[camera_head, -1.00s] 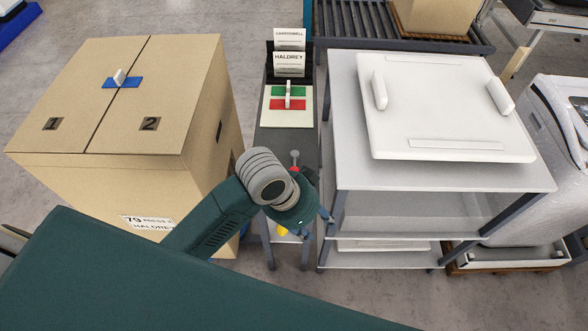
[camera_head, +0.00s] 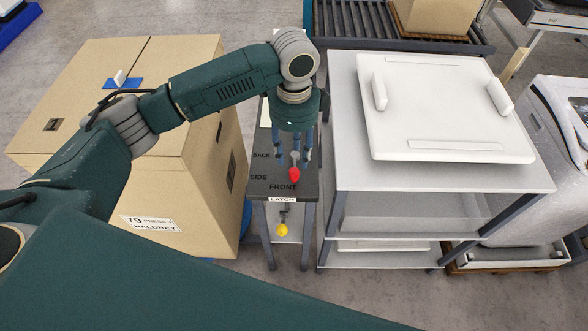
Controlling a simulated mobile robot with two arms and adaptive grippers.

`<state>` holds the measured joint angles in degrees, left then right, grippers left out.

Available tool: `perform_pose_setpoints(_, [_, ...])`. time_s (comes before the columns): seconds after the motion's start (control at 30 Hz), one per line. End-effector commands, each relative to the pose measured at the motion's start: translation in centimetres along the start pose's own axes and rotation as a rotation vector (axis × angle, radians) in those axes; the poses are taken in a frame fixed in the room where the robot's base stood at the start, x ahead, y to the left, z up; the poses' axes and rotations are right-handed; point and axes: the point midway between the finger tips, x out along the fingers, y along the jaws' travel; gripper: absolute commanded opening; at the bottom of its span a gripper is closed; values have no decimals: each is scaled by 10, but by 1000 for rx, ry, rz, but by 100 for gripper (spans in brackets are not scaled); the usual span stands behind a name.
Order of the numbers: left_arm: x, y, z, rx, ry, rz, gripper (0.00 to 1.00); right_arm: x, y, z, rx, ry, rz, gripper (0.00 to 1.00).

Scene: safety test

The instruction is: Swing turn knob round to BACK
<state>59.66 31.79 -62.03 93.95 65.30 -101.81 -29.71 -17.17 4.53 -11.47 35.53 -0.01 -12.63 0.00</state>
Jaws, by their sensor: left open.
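The turn knob (camera_head: 294,174) stands on top of the narrow dark stand (camera_head: 262,186). Its red pointed part shows, aimed toward the printed word FRONT (camera_head: 284,187). The words BACK (camera_head: 262,155) and SIDE (camera_head: 259,177) are printed to its left, BACK farther off. My left gripper (camera_head: 293,157) points down over the knob, open, with blue fingers on either side of the knob's grey upright part. I cannot tell whether the fingers touch it. My left wrist hides the stand's far part. My right gripper is not in view.
A yellow ball (camera_head: 282,230) hangs below the LATCH label (camera_head: 282,200) on the stand's front. A large cardboard box (camera_head: 195,200) stands close on the left, under my left arm. A grey shelf table (camera_head: 345,150) with a white panel (camera_head: 440,105) stands close on the right.

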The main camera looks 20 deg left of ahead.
Motion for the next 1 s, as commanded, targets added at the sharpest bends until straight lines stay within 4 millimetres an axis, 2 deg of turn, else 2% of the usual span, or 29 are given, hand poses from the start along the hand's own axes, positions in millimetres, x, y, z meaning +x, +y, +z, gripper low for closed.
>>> perform_pose_setpoints(0.2, [42,1,0,-1,0,2,40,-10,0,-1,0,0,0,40])
perform_pose_setpoints(0.4, [71,0,0,-2,-1,0,40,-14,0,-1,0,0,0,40])
perform_pose_setpoints(0.6, [83,0,0,0,0,-2,40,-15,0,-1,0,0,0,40])
perform_pose_setpoints(0.83, [84,0,0,0,1,-3,40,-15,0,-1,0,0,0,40])
perform_pose_setpoints(0.87, [84,0,0,0,1,-3,36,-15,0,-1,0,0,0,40])
perform_pose_setpoints(1.0, [84,0,0,0,1,-3,8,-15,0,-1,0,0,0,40])
